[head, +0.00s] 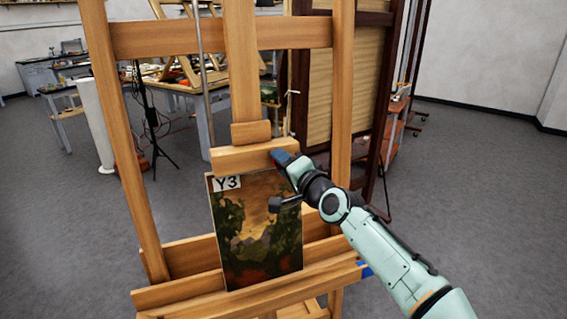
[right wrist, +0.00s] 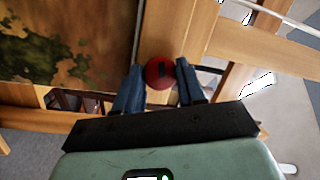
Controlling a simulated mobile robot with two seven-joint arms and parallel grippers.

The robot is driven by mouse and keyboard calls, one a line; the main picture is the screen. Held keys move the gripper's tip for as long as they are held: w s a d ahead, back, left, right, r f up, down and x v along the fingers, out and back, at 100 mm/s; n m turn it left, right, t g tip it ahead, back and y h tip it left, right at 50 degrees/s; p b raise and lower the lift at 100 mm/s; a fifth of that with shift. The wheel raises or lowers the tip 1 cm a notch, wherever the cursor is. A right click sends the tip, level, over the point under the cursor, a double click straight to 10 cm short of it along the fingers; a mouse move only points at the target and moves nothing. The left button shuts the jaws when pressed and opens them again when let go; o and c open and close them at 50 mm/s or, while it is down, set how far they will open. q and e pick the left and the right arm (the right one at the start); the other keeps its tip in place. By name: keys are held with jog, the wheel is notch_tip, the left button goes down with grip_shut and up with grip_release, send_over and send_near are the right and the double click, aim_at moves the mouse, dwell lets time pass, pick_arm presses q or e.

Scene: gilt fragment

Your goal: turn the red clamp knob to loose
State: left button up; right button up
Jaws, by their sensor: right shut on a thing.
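The red clamp knob (right wrist: 158,76) is round, with a dark slot-like mark on its face. In the right wrist view it sits between the two blue fingers of my right gripper (right wrist: 160,79), in front of the wooden easel. In the head view my right gripper (head: 284,160) is at the right end of the easel's upper clamp block (head: 238,158); its fingers hide the knob there. The gripper is shut on the knob. A dark landscape painting (head: 257,232) labelled Y3 stands below the block. My left gripper is not in view.
The wooden easel (head: 126,190) has tall side posts and a lower ledge (head: 185,291) under the painting. Behind it are a cluttered worktable, a black tripod (head: 147,120), a white cylinder (head: 96,124) and a dark framed rack (head: 384,90). Open grey floor lies to the right.

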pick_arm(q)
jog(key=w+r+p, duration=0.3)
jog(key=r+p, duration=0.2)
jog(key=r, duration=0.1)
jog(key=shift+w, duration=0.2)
pick_arm(e)
jog(key=shift+r+n+g+h, duration=0.1)
jog(key=shift+n+g+h, duration=0.2)
jog(key=shift+n, duration=2.15)
jog(key=shift+r+n+g+h, duration=0.15)
jog(key=shift+n+g+h, duration=0.15)
jog(key=shift+n, duration=2.1)
jog(key=shift+r+n+g+h, duration=0.1)
jog(key=shift+n+g+h, duration=0.2)
jog(key=shift+n, duration=2.15)
jog(key=o, duration=1)
jog(key=shift+f, duration=0.1)
jog(key=shift+o, duration=0.2)
pick_arm(q)
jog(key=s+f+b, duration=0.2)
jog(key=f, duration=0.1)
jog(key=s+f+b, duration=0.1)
jog(key=b, duration=0.1)
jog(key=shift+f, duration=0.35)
pick_arm(e)
jog(key=v, duration=1.3)
